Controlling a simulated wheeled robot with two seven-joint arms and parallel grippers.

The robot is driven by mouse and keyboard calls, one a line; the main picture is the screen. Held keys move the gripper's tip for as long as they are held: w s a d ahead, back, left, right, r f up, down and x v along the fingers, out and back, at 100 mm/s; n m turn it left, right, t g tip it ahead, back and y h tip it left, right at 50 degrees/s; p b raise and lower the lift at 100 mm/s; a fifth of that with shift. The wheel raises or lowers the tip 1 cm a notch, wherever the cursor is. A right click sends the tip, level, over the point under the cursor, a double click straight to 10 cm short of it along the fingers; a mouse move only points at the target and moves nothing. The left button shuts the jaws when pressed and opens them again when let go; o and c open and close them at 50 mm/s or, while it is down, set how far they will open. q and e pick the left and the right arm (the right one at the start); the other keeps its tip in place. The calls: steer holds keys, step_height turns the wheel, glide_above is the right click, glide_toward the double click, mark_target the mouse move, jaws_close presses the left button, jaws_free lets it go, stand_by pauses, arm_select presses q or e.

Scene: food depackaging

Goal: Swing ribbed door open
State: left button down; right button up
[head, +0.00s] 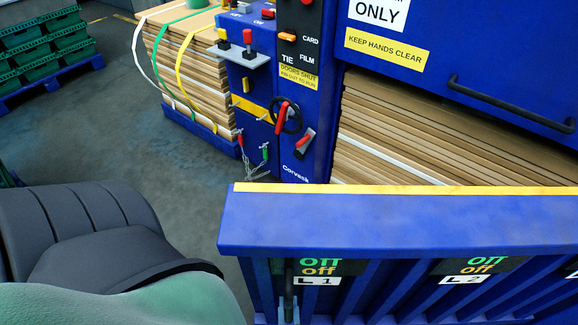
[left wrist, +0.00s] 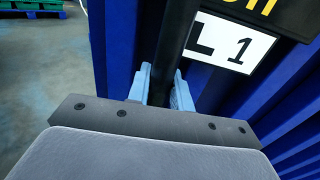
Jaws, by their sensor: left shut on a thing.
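The ribbed door (head: 350,222) is blue with a yellow strip along its top and stands across the lower right of the head view. It has upright ribs and labels "L 1" and "L 2". A dark upright bar handle (head: 289,280) is by the "L 1" label; it also shows in the left wrist view (left wrist: 178,35). My left gripper (left wrist: 162,90) has its pale blue fingers on either side of this bar and is shut on it. My right gripper is in neither view.
Behind the door is the blue baler with a control panel (head: 300,90), a red-handled wheel (head: 287,117) and packed cardboard (head: 400,130). A strapped bale (head: 190,65) stands to the left. Green crates (head: 45,45) are at the far left. Grey floor (head: 130,120) is open between.

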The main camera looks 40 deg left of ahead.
arm_select(q)
steer(key=shift+s+d, duration=0.3)
steer(key=shift+s, duration=0.1)
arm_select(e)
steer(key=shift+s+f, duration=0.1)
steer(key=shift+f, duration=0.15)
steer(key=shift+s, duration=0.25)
